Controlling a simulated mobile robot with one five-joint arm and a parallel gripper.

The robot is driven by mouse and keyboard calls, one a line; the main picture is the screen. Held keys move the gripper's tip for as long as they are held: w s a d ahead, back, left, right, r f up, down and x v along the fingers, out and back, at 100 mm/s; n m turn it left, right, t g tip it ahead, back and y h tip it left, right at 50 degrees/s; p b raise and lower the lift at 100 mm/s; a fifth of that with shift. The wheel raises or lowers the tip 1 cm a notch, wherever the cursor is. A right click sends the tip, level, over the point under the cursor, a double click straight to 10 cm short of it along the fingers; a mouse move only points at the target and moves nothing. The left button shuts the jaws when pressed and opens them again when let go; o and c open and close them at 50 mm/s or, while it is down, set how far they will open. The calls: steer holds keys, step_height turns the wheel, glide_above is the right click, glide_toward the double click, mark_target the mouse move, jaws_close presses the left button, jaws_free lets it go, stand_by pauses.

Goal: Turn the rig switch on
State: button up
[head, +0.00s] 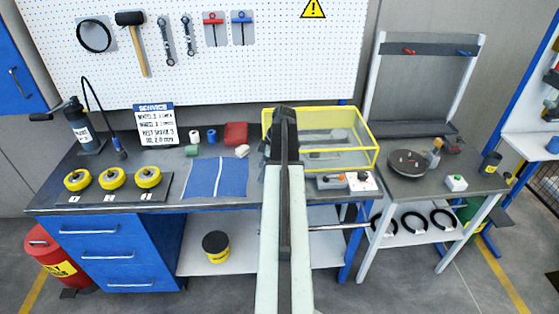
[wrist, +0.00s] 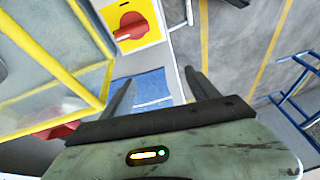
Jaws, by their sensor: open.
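A red rotary switch knob (wrist: 131,27) on a yellow plate shows at the top of the wrist view, on a pale box. Its grip bar lies roughly across the picture. In the head view a small white box with a dark red knob (head: 362,178) stands at the bench front; I cannot tell for sure that it is the same switch. My gripper (wrist: 158,88) is open and empty, its fingers apart and clear of the knob, which lies beyond the left finger. In the head view my gripper (head: 284,125) is raised in front of the yellow-framed tank, its fingertips hard to make out.
The clear tank (head: 355,128) with yellow edges stands close by; its frame fills the wrist view's left.

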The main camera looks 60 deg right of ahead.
steer(key=s+d+r+n+t, duration=0.1)
steer(key=s+d+r, duration=0.2)
steer(key=s+d, duration=0.4)
steer(key=b+x, duration=0.6)
steer(key=x, duration=0.2)
steer(key=shift+w+a+f+b, duration=0.15)
steer(key=shift+w+f+b, duration=0.05)
steer(key=shift+f+b, duration=0.15)
steer(key=shift+r, duration=0.15)
